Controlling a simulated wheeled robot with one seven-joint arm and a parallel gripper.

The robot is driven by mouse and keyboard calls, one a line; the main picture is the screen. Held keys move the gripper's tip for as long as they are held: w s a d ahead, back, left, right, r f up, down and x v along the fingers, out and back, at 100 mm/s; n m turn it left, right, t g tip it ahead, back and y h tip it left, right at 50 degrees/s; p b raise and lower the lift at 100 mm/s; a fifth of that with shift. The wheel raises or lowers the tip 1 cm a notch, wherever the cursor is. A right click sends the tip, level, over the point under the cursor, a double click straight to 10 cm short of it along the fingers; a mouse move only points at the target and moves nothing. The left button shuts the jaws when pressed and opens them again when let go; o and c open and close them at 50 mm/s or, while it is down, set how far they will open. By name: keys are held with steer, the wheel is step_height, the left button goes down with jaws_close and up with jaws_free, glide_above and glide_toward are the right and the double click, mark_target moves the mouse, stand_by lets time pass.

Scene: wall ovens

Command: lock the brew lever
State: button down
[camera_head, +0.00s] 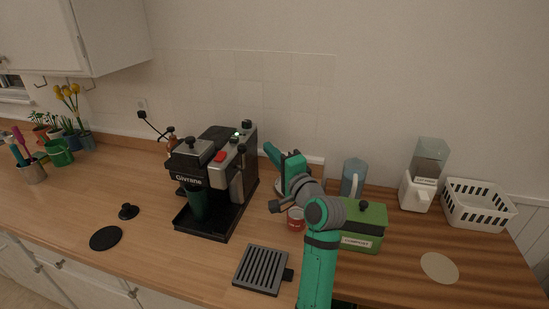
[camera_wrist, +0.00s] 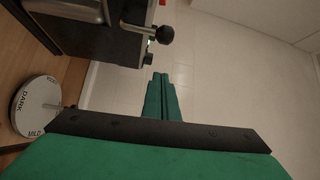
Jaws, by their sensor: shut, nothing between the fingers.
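The black coffee machine (camera_head: 188,171) labelled "Givrane" stands on the wooden counter, left of my gripper. What looks like the brew lever, a short arm with a black knob (camera_head: 241,148), is on its right side. My gripper (camera_wrist: 160,77) is shut and empty, with a visible gap to the knob in the picture. In the head view my gripper (camera_head: 268,148) is right of the machine.
A round dial (camera_wrist: 35,107) marked "DARK" and "MILD" is at the left. A red can (camera_head: 296,219) and green compost box (camera_head: 363,240) stand near my arm. A slatted black tray (camera_head: 262,270) lies in front. A white basket (camera_head: 480,208) is at the right.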

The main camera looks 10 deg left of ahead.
steer(key=a, duration=0.5)
steer(key=shift+w+a, duration=0.15)
steer(key=shift+a, duration=0.05)
stand_by(0.5)
steer(key=shift+d, duration=0.1)
